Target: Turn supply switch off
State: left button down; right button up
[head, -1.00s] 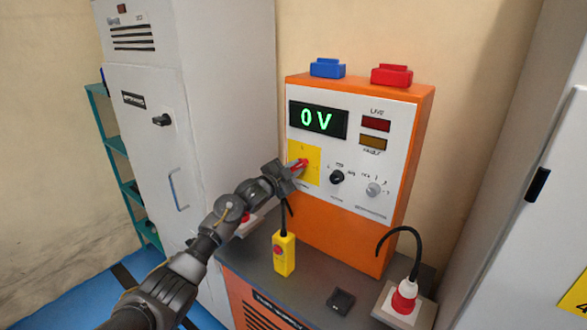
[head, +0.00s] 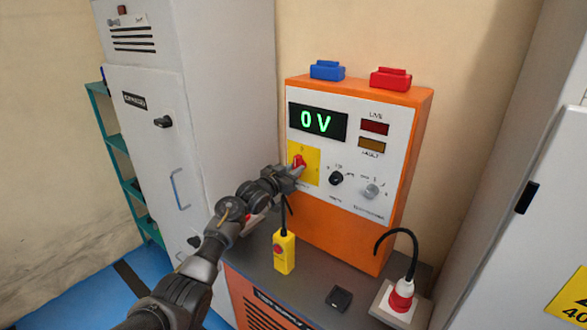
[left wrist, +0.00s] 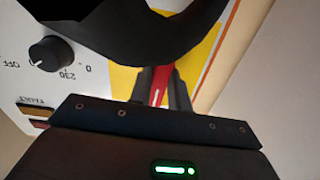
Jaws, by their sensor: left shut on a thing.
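The supply unit (head: 345,235) is an orange box with a white front panel, and its display (head: 317,120) reads 0 V. The red supply switch handle (head: 299,161) sits on a yellow plate (head: 311,176) at the panel's lower left. My left gripper (head: 296,170) is at this plate, shut on the red handle. In the left wrist view the red handle (left wrist: 161,80) shows between the two dark fingers, upright in that picture. The gripper hides part of the handle and the plate's lower left. My right gripper is not in view.
Black and grey knobs (head: 336,178) sit right of the switch. A red plug (head: 402,295) with a black cable stands at the right. Grey cabinets (head: 145,215) flank the unit.

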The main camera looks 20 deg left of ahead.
pick_arm(q)
jog(key=shift+n, duration=0.4)
jog(key=c, duration=1.3)
grip_release()
jog(key=b+v, duration=0.2)
jog(key=v, duration=0.8)
jog(key=shift+s+a, duration=0.15)
jog(key=shift+s, duration=0.2)
jog(key=shift+f, duration=0.1)
